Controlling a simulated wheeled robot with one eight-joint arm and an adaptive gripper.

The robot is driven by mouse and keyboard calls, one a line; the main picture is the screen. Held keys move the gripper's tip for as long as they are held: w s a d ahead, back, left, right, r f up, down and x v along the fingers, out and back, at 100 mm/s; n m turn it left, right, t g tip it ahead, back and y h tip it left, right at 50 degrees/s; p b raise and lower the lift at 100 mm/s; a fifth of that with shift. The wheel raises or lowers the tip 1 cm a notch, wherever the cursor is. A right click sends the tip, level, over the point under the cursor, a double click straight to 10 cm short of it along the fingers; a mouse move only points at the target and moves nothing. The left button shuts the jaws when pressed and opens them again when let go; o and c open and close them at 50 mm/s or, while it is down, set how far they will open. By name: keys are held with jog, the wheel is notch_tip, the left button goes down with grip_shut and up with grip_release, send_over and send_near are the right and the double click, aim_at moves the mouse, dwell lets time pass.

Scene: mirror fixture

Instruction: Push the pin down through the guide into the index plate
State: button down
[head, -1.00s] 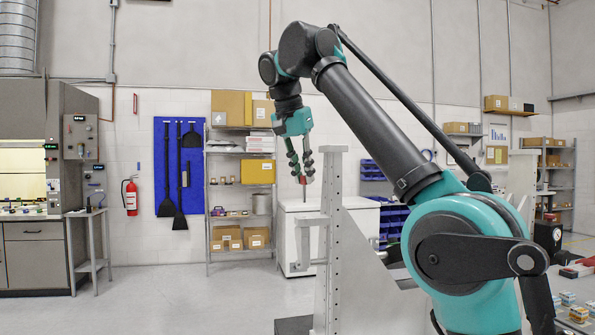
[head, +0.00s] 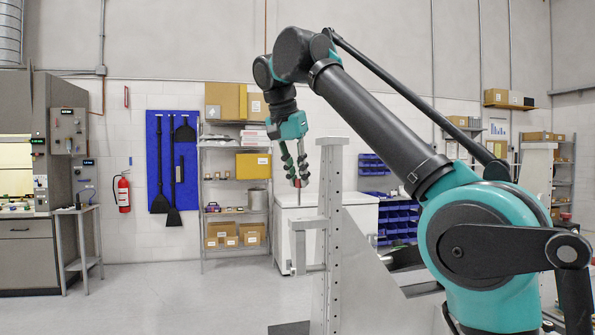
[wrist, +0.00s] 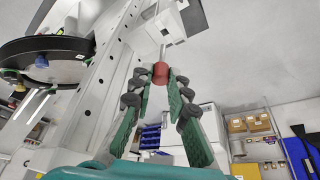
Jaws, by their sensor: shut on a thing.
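The pin has a red head (wrist: 160,73) and a thin metal shaft (wrist: 163,50). My gripper (wrist: 161,84) is shut around the red head in the wrist view, with a green-padded finger on each side. The shaft reaches a pale bracket (wrist: 168,22), which looks like the guide; how deep it sits is unclear. In the head view my gripper (head: 298,182) points down beside a tall drilled post (head: 332,230), above the upper bracket arm (head: 306,223). A lower bracket arm (head: 306,268) lies beneath. I cannot tell for certain which part is the index plate.
The drilled post rises close to the right of my gripper in the head view, an obstacle on that side. A dark-rimmed round disc (wrist: 45,58) sits left of the post in the wrist view. Open floor (head: 185,295) lies left of the fixture.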

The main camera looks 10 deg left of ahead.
aim_at(301, 218)
jog(key=shift+f, duration=1.25)
jog(key=shift+f, duration=2.45)
dwell(0.7)
jog(key=c, duration=1.4)
grip_release()
jog(key=shift+s+r, duration=0.1)
jog(key=v, duration=1.1)
jog(key=shift+r, duration=0.35)
jog(key=shift+s+a, duration=0.1)
jog(key=shift+s, duration=0.05)
jog(key=shift+s, duration=0.15)
